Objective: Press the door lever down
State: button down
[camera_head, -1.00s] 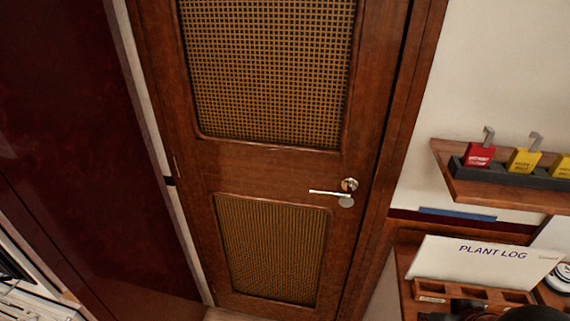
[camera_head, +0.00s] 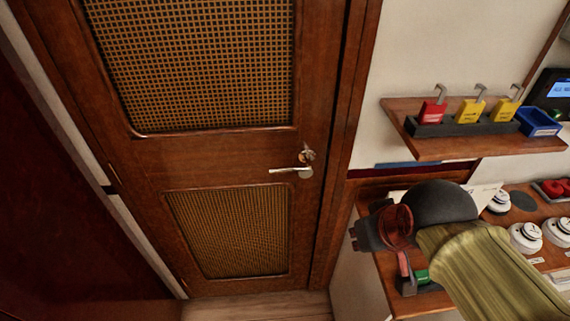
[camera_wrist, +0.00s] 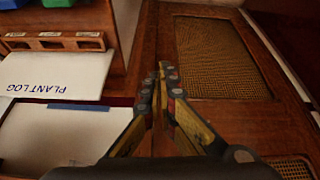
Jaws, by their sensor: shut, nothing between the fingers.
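The brown wooden door (camera_head: 235,160) has two woven panels and fills the left and middle of the head view. Its silver lever (camera_head: 288,170) points left and lies about level, near the door's right edge. A small round metal fitting (camera_head: 307,154) sits just above the lever. My gripper (camera_wrist: 163,68) is shut and empty in the wrist view, its fingertips together in front of the wooden frame beside the door. In the head view my arm comes in from the lower right, clear of the lever and to its right. The lever does not show in the wrist view.
A wooden shelf (camera_head: 465,145) on the right wall holds red and yellow padlocks and a blue bin (camera_head: 537,122). Below it a wooden desk (camera_head: 374,275) carries round white devices. A dark red panel (camera_head: 60,230) stands at left. The space before the door is clear.

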jog(key=w+a+r+n+g+p, duration=0.1)
jog(key=w+a+r+n+p, duration=0.2)
jog(key=w+p, duration=0.4)
jog(key=w+a+r+n+g+p, duration=0.1)
jog(key=w+r+n+p, duration=0.2)
jog(key=w+r+p, duration=0.4)
jog(key=w+a+f+n+g+p, duration=0.1)
jog(key=w+a+f+n+p, duration=0.1)
jog(key=w+p, duration=0.2)
jog(key=w+a+f+n+g+p, duration=0.1)
jog(key=w+a+f+n+p, duration=0.1)
jog(key=p, duration=0.4)
jog(key=w+a+f+n+y+p, duration=0.1)
jog(key=w+a+f+n+p, duration=0.1)
jog(key=w+p, duration=0.3)
jog(key=shift+w+a+g, duration=0.4)
jog(key=shift+w+a, duration=0.3)
jog(key=shift+w, duration=0.25)
jog(key=shift+f, duration=0.1)
